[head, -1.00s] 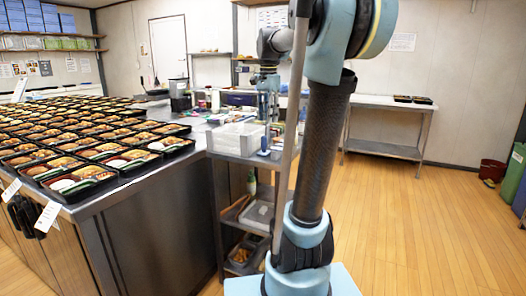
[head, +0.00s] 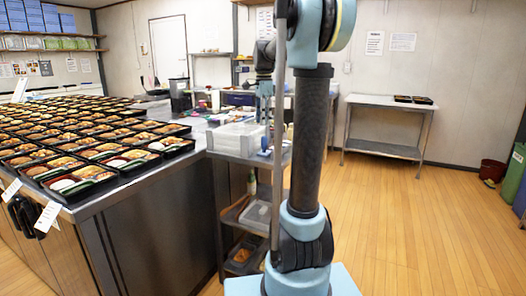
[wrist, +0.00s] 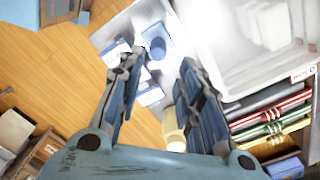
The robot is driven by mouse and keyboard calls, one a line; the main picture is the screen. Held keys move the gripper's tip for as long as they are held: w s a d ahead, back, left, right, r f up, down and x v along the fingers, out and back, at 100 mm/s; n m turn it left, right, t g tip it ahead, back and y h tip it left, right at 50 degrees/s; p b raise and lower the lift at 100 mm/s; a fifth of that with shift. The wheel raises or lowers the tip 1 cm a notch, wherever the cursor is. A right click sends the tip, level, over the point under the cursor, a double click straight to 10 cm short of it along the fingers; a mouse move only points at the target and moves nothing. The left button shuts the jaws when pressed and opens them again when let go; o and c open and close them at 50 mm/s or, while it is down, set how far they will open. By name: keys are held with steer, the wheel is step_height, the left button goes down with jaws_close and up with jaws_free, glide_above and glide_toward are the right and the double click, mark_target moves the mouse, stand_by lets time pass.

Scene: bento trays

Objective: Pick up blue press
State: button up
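In the wrist view, a rounded blue piece (wrist: 157,46), which looks like the blue press, stands on a pale metal shelf top between and beyond my fingertips. White-and-blue pieces lie beside it, and I cannot tell whether they belong to it. My gripper (wrist: 161,58) is open, with nothing held between its two fingers. In the head view my gripper (head: 264,106) hangs pointing down over the side cart, above small blue and white items (head: 267,143). The press cannot be made out clearly there.
A whitish bin (head: 235,139) stands left of the gripper. A cream bottle (wrist: 173,128) is near the right finger in the wrist view. A counter (head: 140,200) full of bento trays fills the left. Open wooden floor lies to the right.

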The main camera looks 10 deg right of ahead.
mark_target(264, 138)
steer(key=shift+d+f, duration=0.1)
steer(key=shift+f, duration=4.65)
steer(key=shift+c, duration=0.6)
jaws_close()
